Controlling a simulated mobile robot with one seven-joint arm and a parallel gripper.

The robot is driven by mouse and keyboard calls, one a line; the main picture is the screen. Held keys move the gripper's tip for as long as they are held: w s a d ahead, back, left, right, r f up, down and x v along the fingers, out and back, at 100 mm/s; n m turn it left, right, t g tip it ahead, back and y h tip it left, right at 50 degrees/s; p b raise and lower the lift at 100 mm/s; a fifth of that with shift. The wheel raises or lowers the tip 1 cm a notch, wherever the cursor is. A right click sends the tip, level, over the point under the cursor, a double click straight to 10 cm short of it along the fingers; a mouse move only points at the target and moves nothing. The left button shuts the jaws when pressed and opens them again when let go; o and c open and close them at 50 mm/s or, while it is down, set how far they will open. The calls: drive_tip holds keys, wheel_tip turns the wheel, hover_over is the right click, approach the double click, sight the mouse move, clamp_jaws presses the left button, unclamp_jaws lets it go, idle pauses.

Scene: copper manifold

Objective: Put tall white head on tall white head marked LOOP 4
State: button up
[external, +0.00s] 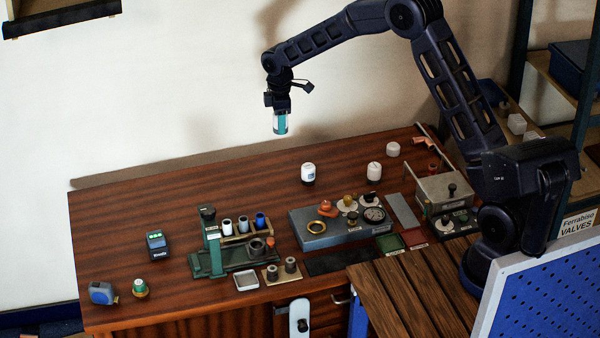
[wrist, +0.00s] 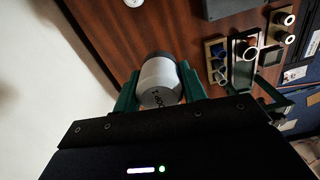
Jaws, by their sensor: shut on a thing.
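My gripper (external: 280,122), with green fingers, is high above the back of the bench. It is shut on a tall white head (wrist: 160,82) with a grey end and dark lettering, which looks like LOOP 1 upside down, in the wrist view. Below and to the right in the external view, two white heads with dark bases stand upright on the bench: one (external: 308,172) near the middle and one (external: 374,170) farther right. A plain white piece (external: 393,149) stands behind them. I cannot read which is marked LOOP 4. The held head is apart from all of them.
A grey plate (external: 300,238) carries a brass ring and gauge parts. A green stand (external: 212,250) has several coloured cylinders beside it. A metal box (external: 440,190) stands at the right. A tape measure (external: 102,293) lies front left. The bench's back left is clear.

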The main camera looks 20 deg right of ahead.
wheel_tip(320, 180, up, 3)
hover_over(308, 165)
drive_tip(key=shift+s+f, duration=0.1)
drive_tip(key=shift+f, duration=0.1)
wheel_tip(308, 165, down, 20)
drive_tip(key=shift+r, duration=0.2)
drive_tip(key=shift+f, duration=0.1)
drive_tip(key=o, duration=1)
